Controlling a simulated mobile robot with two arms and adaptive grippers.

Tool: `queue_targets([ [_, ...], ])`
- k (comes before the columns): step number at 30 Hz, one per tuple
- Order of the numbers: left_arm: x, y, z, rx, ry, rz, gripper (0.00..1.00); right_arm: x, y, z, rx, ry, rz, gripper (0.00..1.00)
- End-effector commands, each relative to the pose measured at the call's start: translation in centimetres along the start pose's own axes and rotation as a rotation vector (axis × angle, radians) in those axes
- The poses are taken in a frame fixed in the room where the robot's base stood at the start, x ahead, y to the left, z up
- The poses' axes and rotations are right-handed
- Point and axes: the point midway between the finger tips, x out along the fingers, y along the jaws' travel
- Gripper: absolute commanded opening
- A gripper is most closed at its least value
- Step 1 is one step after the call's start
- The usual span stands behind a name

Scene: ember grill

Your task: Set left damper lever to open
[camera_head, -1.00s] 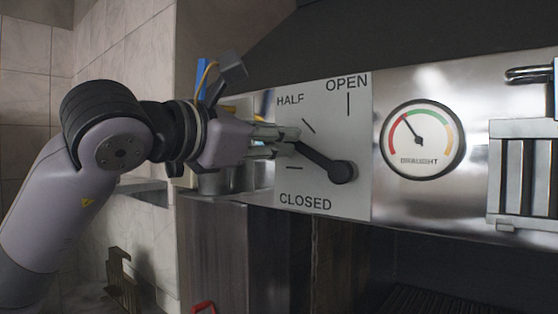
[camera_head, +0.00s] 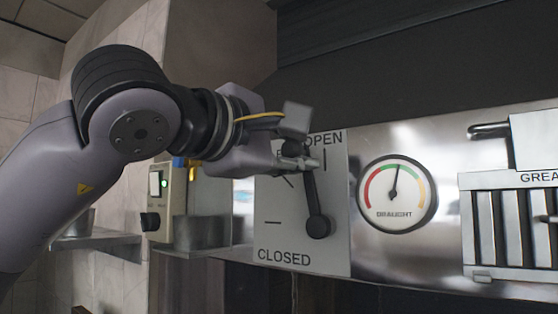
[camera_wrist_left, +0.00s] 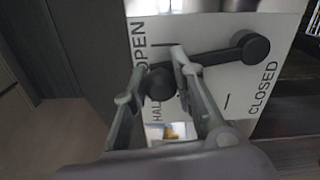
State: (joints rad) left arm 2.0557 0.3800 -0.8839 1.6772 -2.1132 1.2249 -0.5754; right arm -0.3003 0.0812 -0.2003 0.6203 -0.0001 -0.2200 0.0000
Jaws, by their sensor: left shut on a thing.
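The black damper lever (camera_head: 312,200) is on a pale plate (camera_head: 335,240) marked OPEN, HALF and CLOSED. It points up and slightly left from its round pivot, between the HALF and OPEN marks and nearer OPEN. My left gripper (camera_head: 302,160) is shut on the lever's free end. In the left wrist view, the fingers (camera_wrist_left: 163,78) close around the lever's knob, and the lever (camera_wrist_left: 218,54) runs right to its pivot. My gripper covers the HALF label and part of OPEN in the head view. My right gripper is not in view.
A draught gauge (camera_head: 397,193) is right of the plate, its needle near upright in the green. A slatted metal grease filter (camera_head: 510,228) is at the far right. A switch box (camera_head: 165,202) and a metal pot (camera_head: 202,231) are below my left arm.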

Motion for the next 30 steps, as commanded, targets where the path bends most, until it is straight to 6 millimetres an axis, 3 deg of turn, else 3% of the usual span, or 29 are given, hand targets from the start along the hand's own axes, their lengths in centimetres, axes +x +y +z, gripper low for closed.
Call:
queue_targets([
  [12, 0.0, -0.3, 1.9, 0.176, -0.002, 0.000, 0.00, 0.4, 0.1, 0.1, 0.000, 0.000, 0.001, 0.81],
  [28, 0.0, -0.4, 2.1, 0.198, -0.002, -0.003, 0.00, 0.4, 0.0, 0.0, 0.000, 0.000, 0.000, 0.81],
  [29, 0.0, -0.4, 2.1, 0.198, -0.002, -0.003, 0.25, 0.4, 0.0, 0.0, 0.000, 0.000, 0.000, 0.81],
  [30, 0.0, -0.5, 2.1, 0.198, -0.002, -0.003, 0.28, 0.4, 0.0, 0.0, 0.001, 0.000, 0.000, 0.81],
])
